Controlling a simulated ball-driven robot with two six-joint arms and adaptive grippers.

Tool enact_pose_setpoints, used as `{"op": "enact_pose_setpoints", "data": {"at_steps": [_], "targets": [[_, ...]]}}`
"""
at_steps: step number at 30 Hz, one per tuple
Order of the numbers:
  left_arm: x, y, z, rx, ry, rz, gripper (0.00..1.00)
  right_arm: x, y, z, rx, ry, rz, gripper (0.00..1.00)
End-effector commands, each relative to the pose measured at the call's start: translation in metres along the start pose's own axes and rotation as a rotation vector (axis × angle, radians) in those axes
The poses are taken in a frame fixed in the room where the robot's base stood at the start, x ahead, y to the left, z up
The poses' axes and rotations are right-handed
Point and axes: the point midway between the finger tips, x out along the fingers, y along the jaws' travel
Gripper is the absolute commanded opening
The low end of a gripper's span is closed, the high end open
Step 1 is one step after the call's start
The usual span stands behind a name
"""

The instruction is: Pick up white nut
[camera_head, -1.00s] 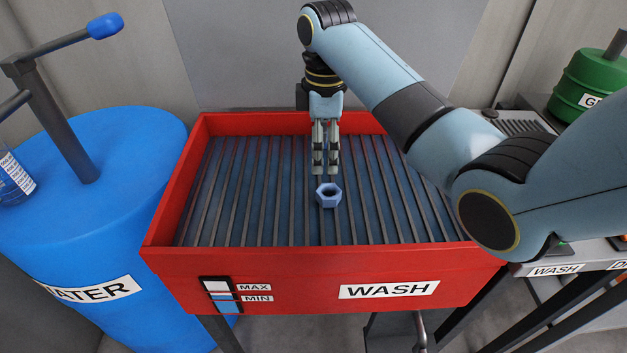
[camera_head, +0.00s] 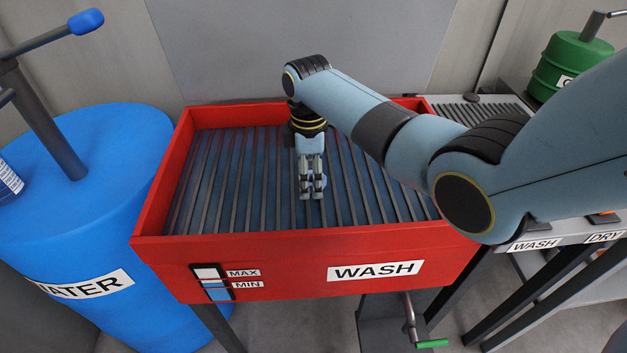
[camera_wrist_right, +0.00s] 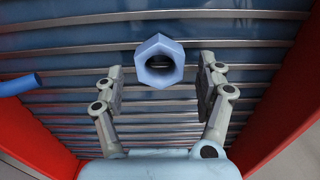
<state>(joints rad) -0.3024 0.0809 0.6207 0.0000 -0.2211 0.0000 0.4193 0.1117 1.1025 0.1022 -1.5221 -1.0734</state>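The nut (camera_wrist_right: 158,45) shows in the right wrist view as a pale blue-white hexagonal ring on the slatted grate of the red wash tray (camera_head: 290,240). In the head view it is mostly hidden behind my right gripper (camera_head: 312,190). The right gripper points down over the grate, near the middle of the tray. In the wrist view its two fingers are spread, one to each side of the nut, with nothing held. The nut lies toward the far end of the gap between the fingertips. My left gripper is in neither view.
The tray's raised red walls surround the grate. A blue water barrel (camera_head: 110,230) with a pump lever (camera_head: 50,120) stands at the left. A green canister (camera_head: 570,65) and a grey bench are at the right.

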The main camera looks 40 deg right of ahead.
Motion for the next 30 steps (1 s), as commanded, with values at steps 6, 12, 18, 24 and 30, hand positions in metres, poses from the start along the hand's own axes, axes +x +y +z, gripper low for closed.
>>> {"op": "enact_pose_setpoints", "data": {"at_steps": [6,12,18,24,30], "targets": [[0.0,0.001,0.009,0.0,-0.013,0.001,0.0,0.0,0.0,0.0,0.0,0.0,0.0,0.43],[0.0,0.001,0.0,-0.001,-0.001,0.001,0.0,0.0,0.0,0.0,0.001,0.0,0.0,0.17],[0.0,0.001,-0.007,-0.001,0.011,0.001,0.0,-0.001,0.0,0.0,0.001,0.0,0.001,0.0],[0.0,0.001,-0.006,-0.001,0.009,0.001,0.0,-0.003,0.001,0.0,0.001,0.0,0.002,0.0],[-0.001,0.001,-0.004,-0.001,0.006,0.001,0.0,-0.022,0.001,0.0,0.001,0.001,0.003,0.0]]}}
